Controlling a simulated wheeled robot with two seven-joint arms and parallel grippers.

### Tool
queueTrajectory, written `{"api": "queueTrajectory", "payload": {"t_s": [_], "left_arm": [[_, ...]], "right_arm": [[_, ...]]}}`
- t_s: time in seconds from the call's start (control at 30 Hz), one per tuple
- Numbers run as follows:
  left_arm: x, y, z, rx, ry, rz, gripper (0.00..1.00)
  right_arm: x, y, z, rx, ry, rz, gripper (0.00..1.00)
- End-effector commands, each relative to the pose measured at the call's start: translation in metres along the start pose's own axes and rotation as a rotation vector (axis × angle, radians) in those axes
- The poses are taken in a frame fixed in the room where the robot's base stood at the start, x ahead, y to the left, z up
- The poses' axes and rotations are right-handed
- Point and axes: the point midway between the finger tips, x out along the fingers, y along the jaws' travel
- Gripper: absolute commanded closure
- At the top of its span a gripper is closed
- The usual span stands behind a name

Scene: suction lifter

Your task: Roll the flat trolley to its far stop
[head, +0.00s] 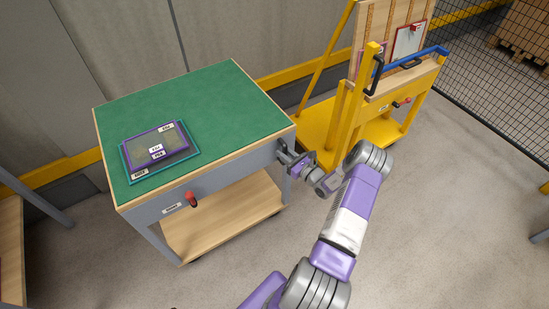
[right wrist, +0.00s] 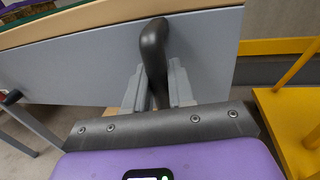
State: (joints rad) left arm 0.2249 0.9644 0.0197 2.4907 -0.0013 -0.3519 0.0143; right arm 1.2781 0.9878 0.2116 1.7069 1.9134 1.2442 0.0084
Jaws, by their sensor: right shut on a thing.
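The flat trolley (head: 225,90) has a green top with a wooden edge, grey side panels and a wooden lower shelf. It stands left of centre in the head view. Its grey end panel (right wrist: 75,65) fills much of the right wrist view. A dark upright handle (right wrist: 153,45) sticks out from that panel. My right gripper (head: 293,162) is at the trolley's right end. In the right wrist view its fingers (right wrist: 158,90) are shut around the handle's lower part. My left gripper is not in view.
A purple-edged panel (head: 155,144) lies in a teal frame on the trolley top. A red knob (head: 191,198) sits on the trolley's front side. A yellow trolley (head: 315,130) with an upright board stands close at the right. A wall runs behind; floor is clear in front.

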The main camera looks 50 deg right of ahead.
Motion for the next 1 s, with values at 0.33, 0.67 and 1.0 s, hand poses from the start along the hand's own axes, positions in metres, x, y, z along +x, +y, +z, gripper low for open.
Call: {"api": "queueTrajectory", "payload": {"t_s": [0.33,0.67,1.0], "left_arm": [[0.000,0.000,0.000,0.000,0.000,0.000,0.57],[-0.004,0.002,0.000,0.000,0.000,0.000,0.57],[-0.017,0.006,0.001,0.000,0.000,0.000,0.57]], "right_arm": [[0.000,-0.001,0.000,0.000,0.000,-0.003,0.60],[-0.011,-0.001,0.000,0.001,0.003,-0.005,0.60],[-0.065,-0.001,0.001,0.001,0.002,-0.004,0.60]]}}
